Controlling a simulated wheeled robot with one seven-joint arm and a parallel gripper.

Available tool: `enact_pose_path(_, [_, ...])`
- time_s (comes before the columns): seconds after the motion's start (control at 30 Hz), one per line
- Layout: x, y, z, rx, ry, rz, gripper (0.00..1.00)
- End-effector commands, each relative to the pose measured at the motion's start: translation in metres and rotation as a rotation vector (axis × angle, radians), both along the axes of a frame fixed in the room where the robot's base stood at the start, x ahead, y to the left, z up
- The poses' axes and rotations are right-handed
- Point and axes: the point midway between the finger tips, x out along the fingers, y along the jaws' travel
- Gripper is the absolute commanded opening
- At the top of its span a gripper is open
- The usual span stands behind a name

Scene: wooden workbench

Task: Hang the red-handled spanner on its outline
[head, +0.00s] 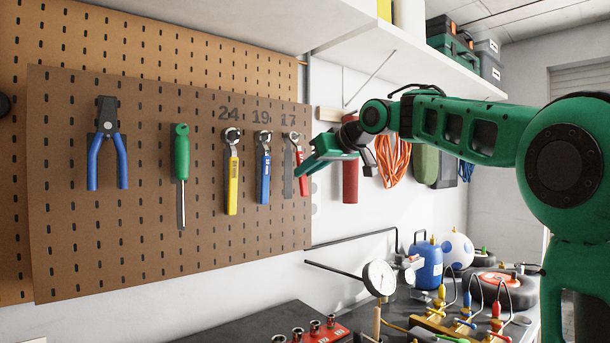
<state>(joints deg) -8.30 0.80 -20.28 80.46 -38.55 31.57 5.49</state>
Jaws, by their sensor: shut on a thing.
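The red-handled spanner (303,178) hangs upright, head up, at the right end of the brown pegboard. My gripper (304,167) reaches in from the right and is shut on its red handle. A dark grey spanner-shaped outline (288,172) shows on the board just left of the spanner, under the number 17. The spanner stands slightly to the right of this outline in the picture. I cannot tell the gap between spanner and board. The fingertips are small and partly merge with the handle.
A blue-handled spanner (264,172) and a yellow-handled spanner (232,175) hang to the left, under 19 and 24. A green screwdriver (181,160) and blue pliers (106,145) hang farther left. A red cylinder (350,178) is behind my gripper. The bench below holds a gauge (379,278) and sockets.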

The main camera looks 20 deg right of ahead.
Motion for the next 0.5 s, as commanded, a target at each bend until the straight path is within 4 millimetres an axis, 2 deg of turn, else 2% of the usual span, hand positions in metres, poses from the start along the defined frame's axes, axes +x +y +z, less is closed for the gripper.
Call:
enact_pose_path(0.17, [0.0000, 0.0001, 0.0003, 0.000, -0.001, 0.000, 0.00])
enact_pose_path(0.2, [-0.0001, 0.0001, 0.0004, 0.000, -0.001, 0.000, 0.24])
enact_pose_path(0.27, [0.0000, 0.0001, 0.0003, 0.000, -0.001, 0.000, 0.38])
enact_pose_path(0.5, [0.0000, 0.0002, -0.0002, 0.000, 0.000, 0.000, 0.38])
